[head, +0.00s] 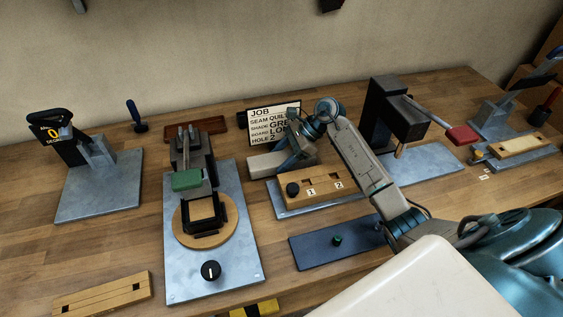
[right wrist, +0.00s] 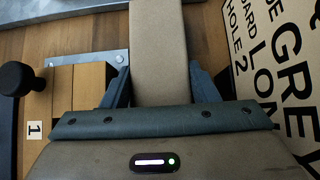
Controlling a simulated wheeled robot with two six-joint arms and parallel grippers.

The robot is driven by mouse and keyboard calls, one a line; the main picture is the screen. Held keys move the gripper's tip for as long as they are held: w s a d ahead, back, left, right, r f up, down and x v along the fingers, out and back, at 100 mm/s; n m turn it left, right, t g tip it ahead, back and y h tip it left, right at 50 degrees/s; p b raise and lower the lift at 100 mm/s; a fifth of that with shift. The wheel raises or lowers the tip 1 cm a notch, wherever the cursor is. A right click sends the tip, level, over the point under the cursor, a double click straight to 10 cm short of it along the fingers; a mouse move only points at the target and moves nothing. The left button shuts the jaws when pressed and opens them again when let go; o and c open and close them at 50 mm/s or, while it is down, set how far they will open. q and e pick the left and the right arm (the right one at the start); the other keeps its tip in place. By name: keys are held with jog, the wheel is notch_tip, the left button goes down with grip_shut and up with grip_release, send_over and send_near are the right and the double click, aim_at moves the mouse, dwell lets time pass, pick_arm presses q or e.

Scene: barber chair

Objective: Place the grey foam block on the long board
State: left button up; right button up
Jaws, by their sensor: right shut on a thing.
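My right gripper (head: 292,160) is shut on a grey-beige block, which I take as the grey foam block (right wrist: 158,55). In the right wrist view the block lies between the two fingers and runs out past them. In the head view its end (head: 262,166) points left, just behind the wooden fixture. A long, light wooden board (head: 100,297) with two dark holes lies at the lower left. Another wooden board (head: 325,191) is marked 1 and 2, below my right gripper. I cannot tell for sure which one is the long board. My left gripper is out of view.
A job card (head: 272,122) reading grey, long, hole 2 stands behind my right gripper. A press with a green handle (head: 187,180) stands left on a metal plate. A dark press with a red handle (head: 461,135) stands right. A blue mat (head: 312,253) lies in front.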

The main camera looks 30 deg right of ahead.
jog(key=shift+f, duration=0.65)
jog(key=shift+f, duration=0.1)
jog(key=o, duration=0.7)
